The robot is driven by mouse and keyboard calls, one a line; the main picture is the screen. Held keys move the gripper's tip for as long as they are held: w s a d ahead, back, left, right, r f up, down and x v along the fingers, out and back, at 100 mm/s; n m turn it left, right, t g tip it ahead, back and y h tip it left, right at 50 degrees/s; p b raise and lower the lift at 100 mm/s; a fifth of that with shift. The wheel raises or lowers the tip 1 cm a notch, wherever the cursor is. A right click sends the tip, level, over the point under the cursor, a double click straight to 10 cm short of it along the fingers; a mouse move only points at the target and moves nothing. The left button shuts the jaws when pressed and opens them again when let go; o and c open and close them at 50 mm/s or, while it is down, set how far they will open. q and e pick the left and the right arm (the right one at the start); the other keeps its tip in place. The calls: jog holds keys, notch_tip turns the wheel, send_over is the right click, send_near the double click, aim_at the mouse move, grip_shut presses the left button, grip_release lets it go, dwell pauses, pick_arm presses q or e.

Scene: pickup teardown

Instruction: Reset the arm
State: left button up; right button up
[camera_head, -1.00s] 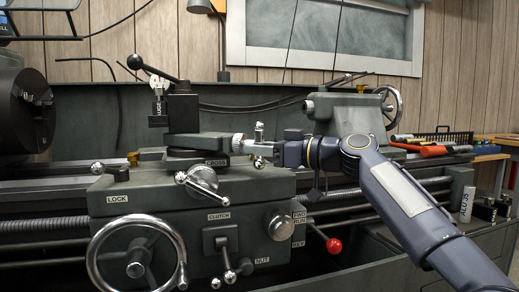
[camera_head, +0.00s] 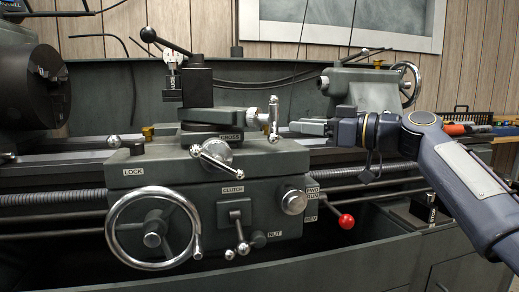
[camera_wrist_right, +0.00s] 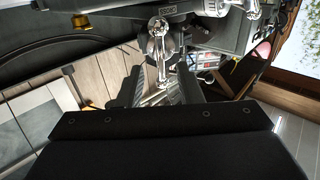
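The lathe carriage (camera_head: 160,172) fills the middle of the head view, with a large chrome handwheel (camera_head: 153,240) at lower left. A chrome ball-ended cross handle (camera_head: 216,158) and a small upright compound-slide handle (camera_head: 274,118) sit above it. My right gripper (camera_head: 300,127) points left from the right side, just right of the compound-slide handle and apart from it. In the right wrist view my right gripper's dark fingers (camera_wrist_right: 168,92) stand apart with chrome handle parts beyond them; it looks open and empty. My left gripper is not in view.
The chuck (camera_head: 50,80) is at left and the tailstock (camera_head: 365,90) stands close behind my right wrist. The toolpost lever (camera_head: 165,43) rises above the carriage.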

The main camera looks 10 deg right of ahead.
jog(key=s+a+f+m+g+h+p, duration=0.1)
jog(key=s+f+m+g+h+p, duration=0.3)
jog(key=s+f, duration=1.35)
jog(key=s+a+f+m+g+h, duration=0.1)
jog(key=s+f+m+g+h, duration=0.35)
jog(key=s+f, duration=1.3)
jog(key=w+r+m+t+p, duration=0.1)
jog(key=w+r+p, duration=0.1)
jog(key=r+p, duration=1.5)
jog(key=w+r+m+t+p, duration=0.1)
jog(key=w+r+p, duration=0.1)
jog(key=r+p, duration=1.5)
jog(key=h+p, duration=0.1)
jog(key=p, duration=0.2)
jog(key=shift+r+m+p, duration=0.35)
jog(key=shift+r+p, duration=0.05)
